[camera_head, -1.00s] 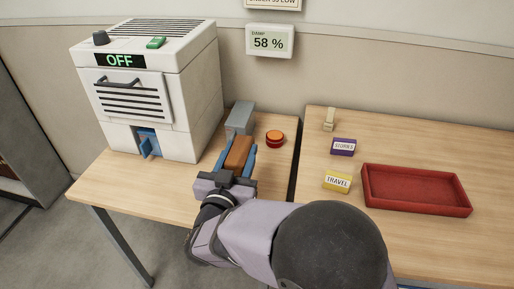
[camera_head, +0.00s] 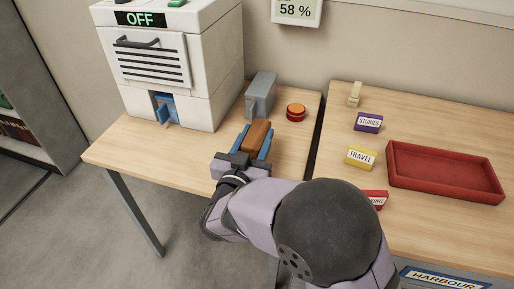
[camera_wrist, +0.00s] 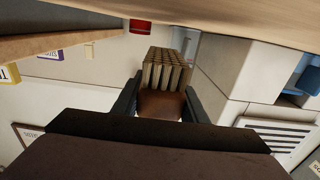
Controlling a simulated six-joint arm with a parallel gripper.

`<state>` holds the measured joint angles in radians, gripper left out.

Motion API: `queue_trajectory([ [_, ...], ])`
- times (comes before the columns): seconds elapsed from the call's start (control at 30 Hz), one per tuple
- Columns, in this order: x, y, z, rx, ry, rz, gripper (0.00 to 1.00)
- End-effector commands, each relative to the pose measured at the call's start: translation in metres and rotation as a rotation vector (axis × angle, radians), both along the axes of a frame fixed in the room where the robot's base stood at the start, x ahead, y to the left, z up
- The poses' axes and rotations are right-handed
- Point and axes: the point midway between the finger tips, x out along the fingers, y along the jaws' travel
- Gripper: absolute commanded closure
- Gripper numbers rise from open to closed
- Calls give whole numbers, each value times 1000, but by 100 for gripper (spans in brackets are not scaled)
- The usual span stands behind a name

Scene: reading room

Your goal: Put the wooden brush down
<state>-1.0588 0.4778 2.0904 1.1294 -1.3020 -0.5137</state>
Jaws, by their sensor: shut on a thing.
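My gripper (camera_head: 251,148) is shut on the wooden brush (camera_head: 257,134), a brown block between the blue fingers. In the head view it is over the left table (camera_head: 190,152), in front of the grey box and near the table's front edge. The wrist view shows the brush (camera_wrist: 162,104) between the two dark fingers, with its pale bristle tufts (camera_wrist: 163,70) facing the camera's far side. Whether the brush touches the table cannot be told.
A white machine (camera_head: 172,62) reading OFF stands at the left. A grey box (camera_head: 261,94) and a red button (camera_head: 296,111) are behind my gripper. The right table holds a red tray (camera_head: 445,188), a purple STORIES block (camera_head: 368,122), a yellow TRAVEL block (camera_head: 360,156) and a pale clip (camera_head: 354,94).

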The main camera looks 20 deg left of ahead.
Motion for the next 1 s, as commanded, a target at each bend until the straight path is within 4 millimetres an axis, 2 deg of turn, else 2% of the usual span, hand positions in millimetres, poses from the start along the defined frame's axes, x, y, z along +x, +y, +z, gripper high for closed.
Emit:
queue_trajectory([
  [0.17,0,0,-3,0,-1,0,87],
  [0.4,0,0,-31,-2,0,-1,87],
  [0.5,0,0,-37,0,-1,0,87],
  [0.9,0,0,-41,2,-1,0,87],
  [0.93,0,0,-41,1,0,0,59],
  [1.0,0,0,-40,1,0,0,42],
])
